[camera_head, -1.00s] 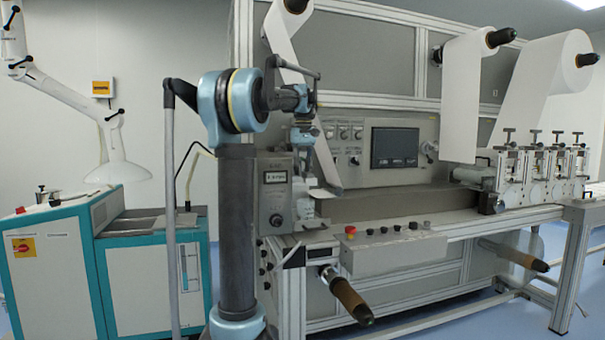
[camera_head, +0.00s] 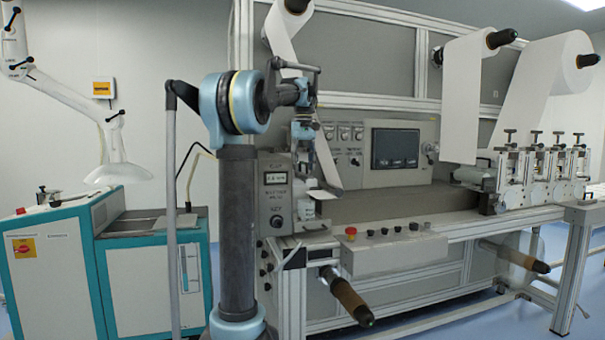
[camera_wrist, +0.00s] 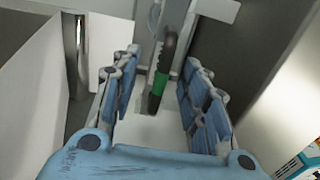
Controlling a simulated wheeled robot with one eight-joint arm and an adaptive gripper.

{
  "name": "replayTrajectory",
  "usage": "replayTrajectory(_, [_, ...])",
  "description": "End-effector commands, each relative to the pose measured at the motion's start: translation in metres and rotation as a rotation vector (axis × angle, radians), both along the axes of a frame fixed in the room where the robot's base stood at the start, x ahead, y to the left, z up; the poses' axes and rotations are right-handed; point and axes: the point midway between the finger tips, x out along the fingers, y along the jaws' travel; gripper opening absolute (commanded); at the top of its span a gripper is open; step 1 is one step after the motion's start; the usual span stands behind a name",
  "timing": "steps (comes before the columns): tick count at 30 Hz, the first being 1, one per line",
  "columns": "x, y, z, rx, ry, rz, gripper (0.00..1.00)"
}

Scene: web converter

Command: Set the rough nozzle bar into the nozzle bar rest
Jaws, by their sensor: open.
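A dark, ribbed bar with a green band (camera_wrist: 159,84), which looks like the rough nozzle bar, shows in the wrist view between my gripper's fingers. Its lower end is at a slot in a pale block (camera_wrist: 132,128), which may be the nozzle bar rest. My gripper (camera_wrist: 162,62) is open, with blue padded fingers apart on both sides of the bar; no contact is visible. In the head view my gripper (camera_head: 304,140) points down beside the grey control box, above the machine's left end. The bar cannot be made out there.
The grey control box (camera_head: 277,190) stands close to my gripper. A white paper web (camera_head: 325,160) hangs just right of it. The machine bench (camera_head: 400,204) extends right to several roller units (camera_head: 540,172). A teal cabinet (camera_head: 60,265) stands left.

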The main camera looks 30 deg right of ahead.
Motion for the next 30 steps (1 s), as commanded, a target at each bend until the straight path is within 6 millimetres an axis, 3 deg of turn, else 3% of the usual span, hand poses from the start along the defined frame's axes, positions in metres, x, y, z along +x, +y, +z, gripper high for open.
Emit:
replayTrajectory(6, [0.000, -0.001, 0.041, 0.000, 0.000, 0.000, 0.41])
replayTrajectory(13, [0.000, -0.001, 0.074, 0.000, 0.000, -0.001, 0.41])
replayTrajectory(19, [0.000, -0.001, 0.086, 0.000, 0.000, -0.001, 0.41])
replayTrajectory(30, [0.000, -0.001, 0.088, 0.000, 0.000, -0.001, 0.41])
